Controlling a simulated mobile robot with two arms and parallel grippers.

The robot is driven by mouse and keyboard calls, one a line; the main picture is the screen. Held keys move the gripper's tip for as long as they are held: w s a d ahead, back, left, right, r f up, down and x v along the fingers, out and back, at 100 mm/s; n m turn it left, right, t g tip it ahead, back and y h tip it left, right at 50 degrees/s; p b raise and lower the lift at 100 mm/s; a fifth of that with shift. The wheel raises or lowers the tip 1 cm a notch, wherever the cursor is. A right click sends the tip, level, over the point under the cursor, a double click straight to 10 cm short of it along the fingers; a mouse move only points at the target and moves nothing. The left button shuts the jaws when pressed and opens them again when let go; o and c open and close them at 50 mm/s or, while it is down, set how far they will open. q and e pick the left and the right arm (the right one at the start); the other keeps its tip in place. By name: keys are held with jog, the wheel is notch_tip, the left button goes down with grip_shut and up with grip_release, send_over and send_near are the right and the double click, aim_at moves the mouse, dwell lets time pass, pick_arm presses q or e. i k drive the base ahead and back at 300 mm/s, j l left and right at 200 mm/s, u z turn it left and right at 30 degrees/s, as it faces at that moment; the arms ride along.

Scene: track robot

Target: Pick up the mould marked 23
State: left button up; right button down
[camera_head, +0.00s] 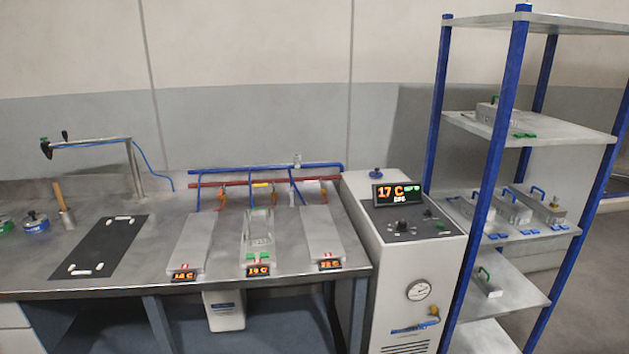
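Several grey metal blocks with handles, which look like moulds, stand on the shelf rack at the right. One with a green handle (488,113) is on an upper shelf. Several with blue handles (513,211) stand in a row on the shelf below. Another green-handled one (488,286) is on a lower shelf. A metal piece (259,228), possibly a mould, lies on the middle bench plate. I cannot read the number 23 on any of them; the markings are too small. Neither of my grippers is in view.
The steel bench (110,283) carries three plates with orange displays, a black mat (103,248) and blue and red pipes. A grey control cabinet (420,275) reading 17 C stands between the bench and the blue-posted rack (510,75). Floor shows at the right.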

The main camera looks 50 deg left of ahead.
aim_at(257, 240)
jog(key=u, duration=1.95)
jog(key=i+z, duration=0.15)
jog(key=z, duration=0.2)
jog(key=i+j+z, duration=0.1)
jog(key=z, duration=0.25)
jog(key=i+j+z, duration=0.15)
jog(key=z, duration=0.2)
jog(key=i, duration=0.1)
